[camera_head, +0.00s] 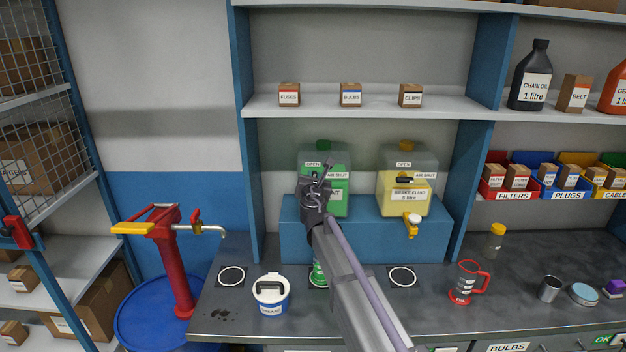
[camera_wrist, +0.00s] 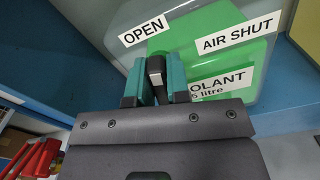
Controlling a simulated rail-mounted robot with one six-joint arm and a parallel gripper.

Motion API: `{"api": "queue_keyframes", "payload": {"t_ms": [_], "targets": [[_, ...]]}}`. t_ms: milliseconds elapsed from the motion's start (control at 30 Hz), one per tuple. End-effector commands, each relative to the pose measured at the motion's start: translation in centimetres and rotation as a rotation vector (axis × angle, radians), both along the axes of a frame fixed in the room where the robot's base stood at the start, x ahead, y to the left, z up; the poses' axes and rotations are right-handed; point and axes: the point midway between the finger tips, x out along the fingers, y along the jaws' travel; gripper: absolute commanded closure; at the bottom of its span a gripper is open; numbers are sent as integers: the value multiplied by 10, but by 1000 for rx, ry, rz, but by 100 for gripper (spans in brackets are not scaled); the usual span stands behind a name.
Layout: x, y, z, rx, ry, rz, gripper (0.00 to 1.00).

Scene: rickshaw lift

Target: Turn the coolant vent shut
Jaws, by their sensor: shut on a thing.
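The coolant tank (camera_head: 340,160), clear with green fluid, stands on the blue shelf block behind my gripper (camera_head: 322,172). In the wrist view the coolant tank (camera_wrist: 215,45) carries an OPEN label (camera_wrist: 143,32) and an AIR SHUT label (camera_wrist: 234,46). The coolant vent lever (camera_wrist: 156,74) is a small dark piece with a light end. My gripper (camera_wrist: 156,64) is shut on it, with one teal finger on each side. The lever's pivot and the lower tank front are hidden by my gripper. In the head view my arm hides the vent.
The brake fluid tank (camera_head: 404,190), with yellow fluid and its own black lever, stands to the right. A red hand pump (camera_head: 172,262) is at the left.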

Motion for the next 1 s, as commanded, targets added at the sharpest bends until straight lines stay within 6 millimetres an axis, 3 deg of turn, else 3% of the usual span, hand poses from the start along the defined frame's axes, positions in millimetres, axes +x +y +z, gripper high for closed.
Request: {"api": "queue_keyframes", "payload": {"t_ms": [1000], "targets": [[0,-4,-4,955,78,-1,100]]}}
